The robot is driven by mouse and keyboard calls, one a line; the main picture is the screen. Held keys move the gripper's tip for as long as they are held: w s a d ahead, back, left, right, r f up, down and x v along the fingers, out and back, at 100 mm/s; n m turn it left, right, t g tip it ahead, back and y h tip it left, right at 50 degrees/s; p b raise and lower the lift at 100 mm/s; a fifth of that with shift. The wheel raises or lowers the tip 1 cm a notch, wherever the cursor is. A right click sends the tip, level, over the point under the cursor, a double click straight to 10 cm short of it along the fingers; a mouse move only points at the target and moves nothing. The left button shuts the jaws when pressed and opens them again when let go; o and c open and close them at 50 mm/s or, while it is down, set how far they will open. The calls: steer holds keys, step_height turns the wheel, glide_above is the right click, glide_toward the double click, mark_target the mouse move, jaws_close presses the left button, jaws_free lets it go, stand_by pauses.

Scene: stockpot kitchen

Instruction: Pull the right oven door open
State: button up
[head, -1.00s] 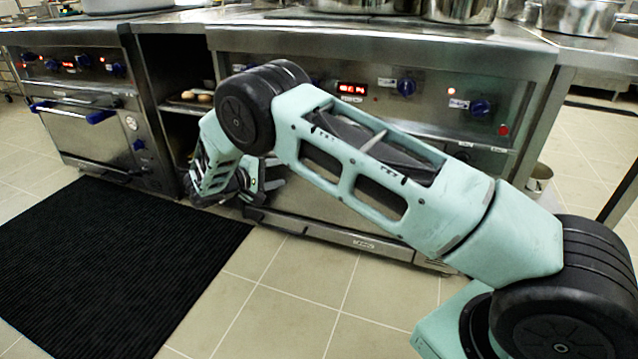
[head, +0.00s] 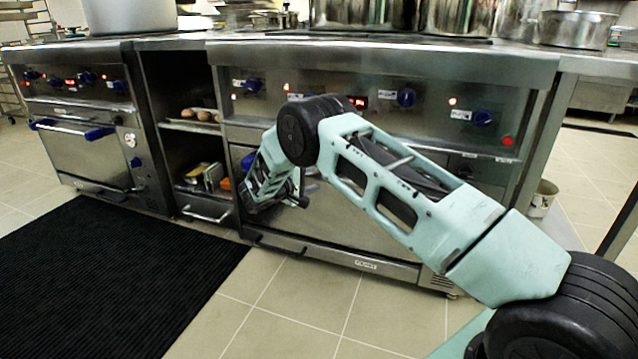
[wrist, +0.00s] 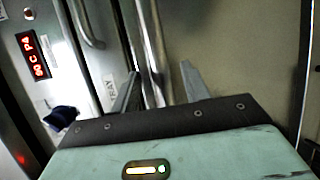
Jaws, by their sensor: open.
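The right oven (head: 400,255) is the wide steel unit in the middle of the head view, with its door (head: 330,222) looking shut. My arm covers part of the door and its handle there. My gripper (head: 300,190) is in front of the door's upper left part, partly hidden by my wrist. In the wrist view the two fingers of my gripper (wrist: 163,85) are apart. A shiny handle bar (wrist: 150,45) runs between them, close to the left finger. I cannot tell whether a finger touches it. The door panel (wrist: 235,60) fills the right side.
A blue knob (wrist: 61,118) and a red display (wrist: 37,55) are left in the wrist view. In the head view, a left oven (head: 90,155) and an open shelf (head: 195,127) stand beside the right oven. Pots stand on top. A black mat (head: 110,280) and bare tiles lie in front.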

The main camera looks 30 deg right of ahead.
mark_target(316, 178)
steer(key=shift+b+x, duration=0.3)
steer(key=shift+x, duration=1.15)
